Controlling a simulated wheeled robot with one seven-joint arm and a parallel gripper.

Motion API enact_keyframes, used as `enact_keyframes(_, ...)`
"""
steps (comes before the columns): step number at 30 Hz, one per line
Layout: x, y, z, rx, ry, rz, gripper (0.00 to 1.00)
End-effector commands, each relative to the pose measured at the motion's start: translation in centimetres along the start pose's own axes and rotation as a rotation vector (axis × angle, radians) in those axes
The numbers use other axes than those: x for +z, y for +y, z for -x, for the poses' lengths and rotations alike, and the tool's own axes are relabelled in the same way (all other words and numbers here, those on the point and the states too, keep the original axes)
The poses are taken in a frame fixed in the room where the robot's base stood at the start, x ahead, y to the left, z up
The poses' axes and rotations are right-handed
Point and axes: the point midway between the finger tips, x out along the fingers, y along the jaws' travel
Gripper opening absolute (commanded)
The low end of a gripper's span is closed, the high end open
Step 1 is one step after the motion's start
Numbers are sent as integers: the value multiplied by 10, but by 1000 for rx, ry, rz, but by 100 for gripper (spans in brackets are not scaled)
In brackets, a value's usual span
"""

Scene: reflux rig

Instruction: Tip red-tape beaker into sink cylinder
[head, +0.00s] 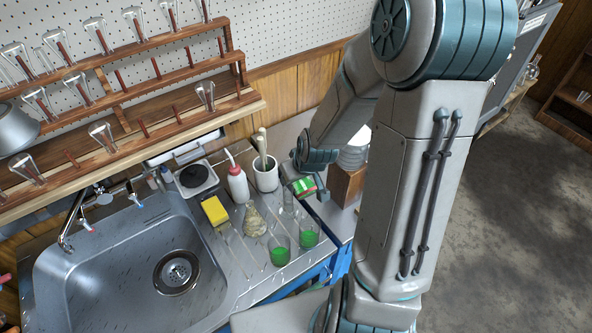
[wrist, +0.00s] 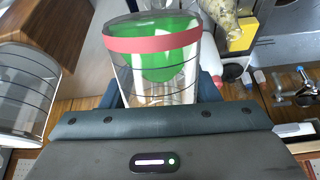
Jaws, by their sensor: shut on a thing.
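The red-tape beaker (wrist: 152,44) is clear glass with green liquid and a red band. It also shows in the head view (head: 304,186), just above the right end of the metal counter. My gripper (head: 303,181) is shut on it, with the fingers on both sides of its wall in the wrist view (wrist: 165,98). The beaker looks close to upright, and the green liquid is inside it. Slim clear glassware (head: 232,243) stands on the counter near the sink's right edge; I cannot tell whether it is the sink cylinder.
The sink (head: 110,262) is at left. Two beakers of green liquid (head: 279,252) (head: 308,236), a flask (head: 254,222), a yellow sponge (head: 215,211), a white bottle (head: 237,182) and a white cup (head: 265,176) crowd the counter. A wooden block (head: 345,186) stands right of my gripper.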

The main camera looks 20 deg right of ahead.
Motion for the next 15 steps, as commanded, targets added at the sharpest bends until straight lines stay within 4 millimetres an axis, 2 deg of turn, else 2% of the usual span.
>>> enact_keyframes(7,-3,-1,3,-2,-93,4,30)
enact_keyframes(15,-2,3,2,5,-85,-4,30)
